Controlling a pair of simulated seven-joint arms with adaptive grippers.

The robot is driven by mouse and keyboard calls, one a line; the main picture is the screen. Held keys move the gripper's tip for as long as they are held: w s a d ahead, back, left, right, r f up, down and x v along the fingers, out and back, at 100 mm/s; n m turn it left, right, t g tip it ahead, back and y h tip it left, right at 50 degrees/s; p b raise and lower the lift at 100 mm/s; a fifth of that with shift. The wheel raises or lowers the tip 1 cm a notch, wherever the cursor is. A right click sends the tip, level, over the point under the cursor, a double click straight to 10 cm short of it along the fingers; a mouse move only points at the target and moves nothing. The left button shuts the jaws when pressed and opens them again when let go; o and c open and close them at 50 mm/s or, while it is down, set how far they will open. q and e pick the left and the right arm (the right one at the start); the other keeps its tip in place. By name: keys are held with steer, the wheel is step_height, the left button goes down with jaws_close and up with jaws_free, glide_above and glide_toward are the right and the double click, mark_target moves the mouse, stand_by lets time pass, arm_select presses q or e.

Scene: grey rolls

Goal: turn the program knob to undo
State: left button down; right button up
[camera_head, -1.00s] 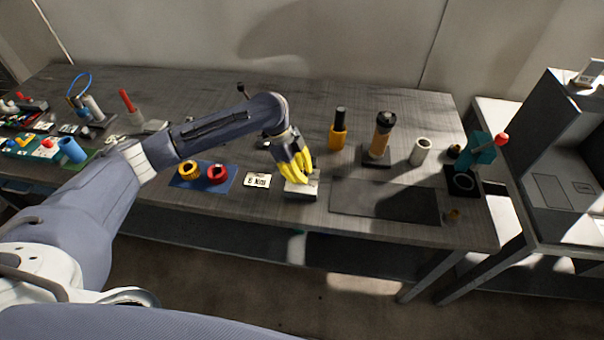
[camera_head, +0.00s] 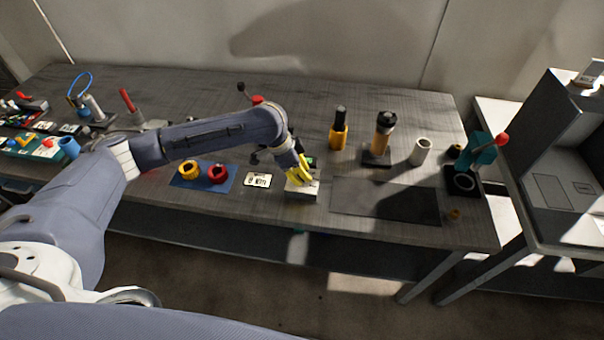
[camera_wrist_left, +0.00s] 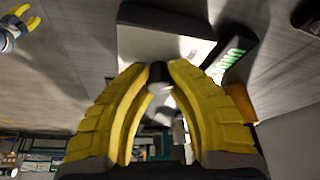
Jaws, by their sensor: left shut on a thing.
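A small pale box (camera_head: 302,193) sits near the table's front edge, right of the white label card. My left gripper (camera_head: 301,179), with yellow fingers, is over it and hides most of its top. In the left wrist view, the gripper (camera_wrist_left: 161,68) is shut on a small dark knob (camera_wrist_left: 160,77) at the edge of the pale box (camera_wrist_left: 160,42). A dark display (camera_wrist_left: 236,55) with green letters, partly readable as "UN", is beside the box; the finger covers part of it. The knob's pointing direction cannot be made out.
A blue mat (camera_head: 222,185) with yellow and red rings and a label card (camera_head: 257,180) lie to the left. A yellow-black bottle (camera_head: 338,130) stands behind. A dark flat plate (camera_head: 387,202) lies to the right. Bare table shows between them.

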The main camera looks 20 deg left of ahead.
arm_select(q)
steer(key=shift+d+n+t, duration=0.15)
steer(key=shift+n+t, duration=0.15)
steer(key=shift+n, duration=0.6)
steer(key=c, duration=1.1)
jaws_free()
steer(key=v, duration=1.2)
steer(key=shift+d, duration=0.15)
